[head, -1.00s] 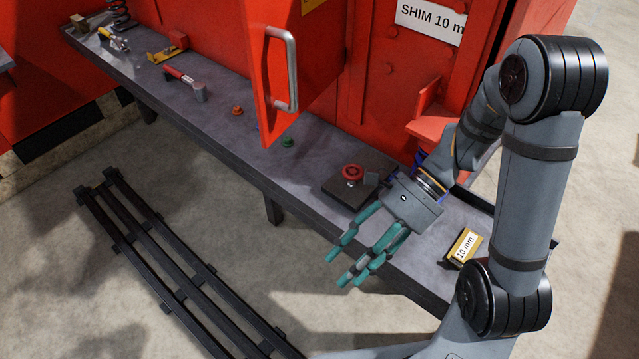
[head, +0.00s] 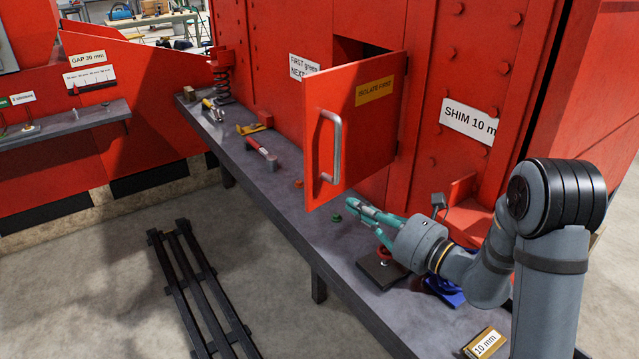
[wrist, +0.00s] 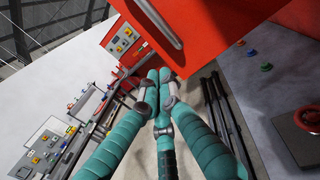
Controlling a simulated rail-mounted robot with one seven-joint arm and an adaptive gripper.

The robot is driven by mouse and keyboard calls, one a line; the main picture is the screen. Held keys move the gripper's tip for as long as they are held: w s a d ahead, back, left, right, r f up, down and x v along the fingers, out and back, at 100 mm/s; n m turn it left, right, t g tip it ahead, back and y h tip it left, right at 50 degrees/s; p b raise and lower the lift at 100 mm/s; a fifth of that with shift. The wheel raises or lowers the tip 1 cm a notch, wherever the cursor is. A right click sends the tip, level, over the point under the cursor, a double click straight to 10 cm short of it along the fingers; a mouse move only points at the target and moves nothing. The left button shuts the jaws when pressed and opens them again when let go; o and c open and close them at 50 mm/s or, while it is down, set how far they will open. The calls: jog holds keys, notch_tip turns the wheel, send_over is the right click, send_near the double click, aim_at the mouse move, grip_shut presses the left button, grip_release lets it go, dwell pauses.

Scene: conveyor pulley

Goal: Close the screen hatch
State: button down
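The screen hatch (head: 368,125) is a red door with a yellow label, standing open and swung out from the red machine wall. A dark gap shows behind its top edge. Its silver bar handle (head: 325,148) is on the left part of the door. In the wrist view the hatch (wrist: 215,30) fills the top, and part of the handle (wrist: 157,22) shows at the upper left. My gripper (head: 357,207) is below and to the right of the door, above the bench, with its fingers pointing left. In the wrist view its teal fingers (wrist: 160,78) come together at the tips with nothing visible between them.
The grey bench (head: 300,225) runs along the wall. Black rails (head: 195,290) lie on the open floor.

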aim_at(310, 180)
jog(key=p+x, duration=0.4)
jog(key=x, duration=0.7)
jog(key=shift+a+f, duration=0.1)
jog(key=shift+a, duration=0.2)
jog(key=shift+w, duration=0.15)
